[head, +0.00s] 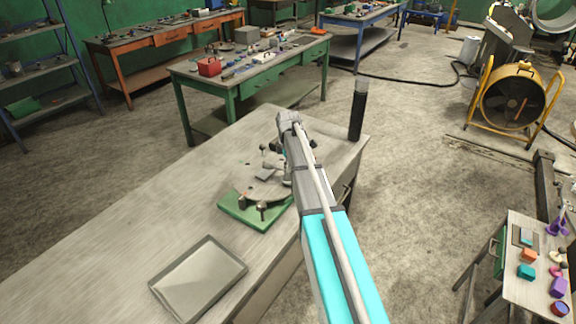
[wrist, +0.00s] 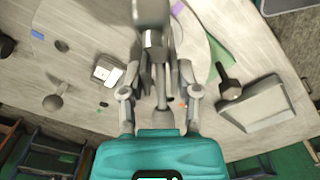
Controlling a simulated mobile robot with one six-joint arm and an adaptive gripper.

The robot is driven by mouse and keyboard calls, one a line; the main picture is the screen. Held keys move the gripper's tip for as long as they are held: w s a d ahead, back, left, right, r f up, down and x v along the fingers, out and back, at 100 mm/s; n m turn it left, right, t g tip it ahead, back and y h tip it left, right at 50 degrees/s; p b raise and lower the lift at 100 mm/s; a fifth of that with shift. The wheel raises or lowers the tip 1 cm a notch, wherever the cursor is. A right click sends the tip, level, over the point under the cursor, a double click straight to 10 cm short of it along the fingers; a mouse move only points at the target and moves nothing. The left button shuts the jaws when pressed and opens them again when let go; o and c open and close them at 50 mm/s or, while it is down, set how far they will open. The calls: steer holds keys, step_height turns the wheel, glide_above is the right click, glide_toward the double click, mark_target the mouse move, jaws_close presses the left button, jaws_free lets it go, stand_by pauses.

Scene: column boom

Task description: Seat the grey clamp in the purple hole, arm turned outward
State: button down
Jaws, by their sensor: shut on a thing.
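My gripper (wrist: 158,78) is shut on the grey clamp (wrist: 151,14), which sticks out beyond the fingers at the top middle of the wrist view. A pale round plate (head: 258,186) lies on a green base (head: 240,213) on the bench. A small purple patch (wrist: 177,8) shows right beside the clamp in the wrist view. I cannot tell whether either is the hole, nor whether the clamp touches the plate.
A metal tray (head: 198,278) lies at the bench front. A black cylinder (head: 357,112) stands at the far right corner. Dark knobbed clamps (head: 262,208) stand on the plate's near edge. The bench (head: 110,215) is clear to the left.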

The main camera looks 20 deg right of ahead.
steer(key=shift+f+b, duration=0.5)
steer(key=shift+f, duration=0.1)
steer(key=c, duration=0.6)
jaws_free()
steer(key=shift+r, duration=0.2)
steer(key=shift+r+p, duration=3.65)
steer(key=shift+p, duration=0.15)
steer(key=o, duration=0.6)
steer(key=shift+c, duration=0.2)
